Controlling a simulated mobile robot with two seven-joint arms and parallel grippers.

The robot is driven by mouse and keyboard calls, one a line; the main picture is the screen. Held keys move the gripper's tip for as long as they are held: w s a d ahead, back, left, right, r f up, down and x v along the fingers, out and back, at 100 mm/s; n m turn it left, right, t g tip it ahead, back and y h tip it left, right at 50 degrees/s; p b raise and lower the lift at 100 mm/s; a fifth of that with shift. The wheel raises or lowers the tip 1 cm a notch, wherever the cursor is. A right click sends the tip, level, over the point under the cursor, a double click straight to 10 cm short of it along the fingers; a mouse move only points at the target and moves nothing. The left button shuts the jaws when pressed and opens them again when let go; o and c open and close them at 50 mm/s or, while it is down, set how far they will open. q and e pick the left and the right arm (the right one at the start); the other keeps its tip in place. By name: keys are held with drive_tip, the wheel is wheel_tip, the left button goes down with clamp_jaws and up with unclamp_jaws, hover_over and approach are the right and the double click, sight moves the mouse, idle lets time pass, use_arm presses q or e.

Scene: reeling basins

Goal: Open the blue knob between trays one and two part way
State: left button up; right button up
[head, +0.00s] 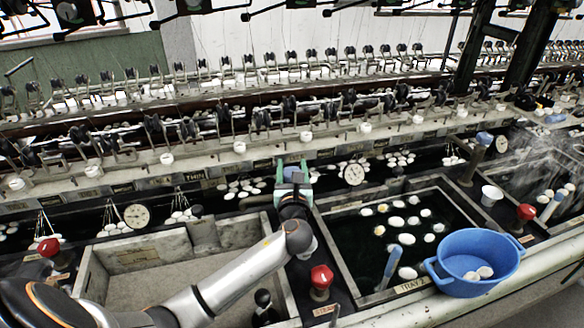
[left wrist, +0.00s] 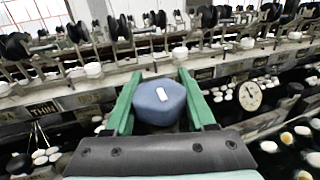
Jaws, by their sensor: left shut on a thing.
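The blue knob (head: 293,174) stands at the far end of the divider between the left tray (head: 88,278) and the tray labelled TRAY 2 (head: 322,235). In the left wrist view the knob (left wrist: 158,103) is faceted, with a white mark on its top. My left gripper (head: 294,180) is shut on this knob, one green finger on each side; both fingers also show in the left wrist view (left wrist: 159,100). The knob's stem is hidden. How far the knob is turned I cannot tell. My right gripper is not in view.
A red knob (head: 321,277) stands at the near end of the same divider. A blue basin (head: 474,262) sits on the near right edge of tray 2. Another blue knob (head: 484,138) is farther right. Round dials (head: 354,174) and a rail of reeling parts lie close behind.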

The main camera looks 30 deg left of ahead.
use_arm(q)
clamp_jaws()
drive_tip(key=shift+n+g+y, duration=0.4)
drive_tip(key=shift+y, duration=0.1)
drive_tip(key=shift+s+a+n+g+y+p, duration=0.1)
drive_tip(key=shift+n+g+y+p, duration=0.2)
drive_tip(key=shift+n+g+y, duration=0.25)
drive_tip(key=n+g+y, duration=0.2)
drive_tip(key=shift+s+a+g+y, duration=0.2)
drive_tip(key=shift+g+y, duration=0.15)
drive_tip(key=shift+s+a+n+g+y, duration=0.2)
drive_tip(key=shift+n+g+y, duration=0.4)
drive_tip(key=shift+n+g, duration=0.55)
drive_tip(key=shift+s+a+n+g+y, duration=0.1)
drive_tip(key=shift+s+n+g+y, duration=0.2)
drive_tip(key=shift+n+g+y, duration=0.8)
drive_tip(key=shift+g+h+b, duration=0.3)
drive_tip(key=shift+g+h, duration=0.1)
drive_tip(key=shift+g, duration=0.25)
drive_tip(key=o, duration=0.6)
unclamp_jaws()
